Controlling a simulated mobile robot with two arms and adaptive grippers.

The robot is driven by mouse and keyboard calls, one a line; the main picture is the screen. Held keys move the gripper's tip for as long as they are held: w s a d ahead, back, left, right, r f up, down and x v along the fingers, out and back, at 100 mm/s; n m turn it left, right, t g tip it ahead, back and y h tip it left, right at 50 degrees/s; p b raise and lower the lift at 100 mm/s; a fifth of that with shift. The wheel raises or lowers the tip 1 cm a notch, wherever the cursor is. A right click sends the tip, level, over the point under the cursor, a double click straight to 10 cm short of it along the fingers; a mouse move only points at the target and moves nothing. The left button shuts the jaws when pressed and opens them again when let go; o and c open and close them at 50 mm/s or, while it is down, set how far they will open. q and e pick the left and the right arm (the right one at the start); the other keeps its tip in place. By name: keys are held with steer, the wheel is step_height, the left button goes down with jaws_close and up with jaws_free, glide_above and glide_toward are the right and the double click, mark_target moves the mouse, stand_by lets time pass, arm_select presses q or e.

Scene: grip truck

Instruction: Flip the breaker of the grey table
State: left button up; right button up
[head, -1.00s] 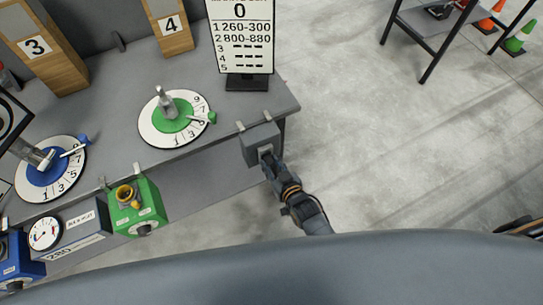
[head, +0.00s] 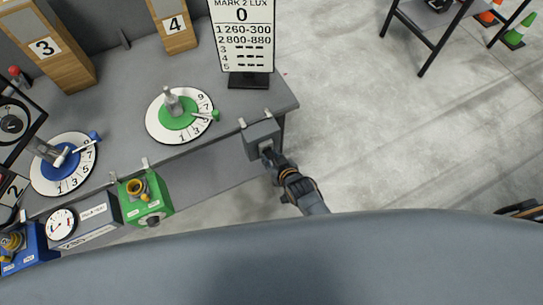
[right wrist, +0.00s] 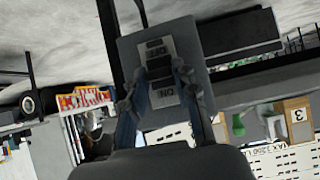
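The breaker is a small grey box (head: 262,138) clamped to the front edge of the grey table (head: 272,100), at its right corner. In the right wrist view, the breaker (right wrist: 132,50) shows a pale plate with OFF and ON labels and a black switch (right wrist: 158,67) in its middle. My right gripper (head: 268,156) is at the breaker's front face. In the right wrist view its two fingers (right wrist: 158,80) are apart, one on each side of the switch. Whether they touch it I cannot tell. My left gripper is not in view.
A green dial (head: 180,122) and a display sign (head: 243,35) stand on the table, with a blue dial (head: 50,172) further left. A green box (head: 143,195) and a gauge box (head: 82,222) hang on the front edge.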

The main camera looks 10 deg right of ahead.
steer(key=o, duration=0.3)
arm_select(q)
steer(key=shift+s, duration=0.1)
arm_select(e)
steer(key=v, duration=1.2)
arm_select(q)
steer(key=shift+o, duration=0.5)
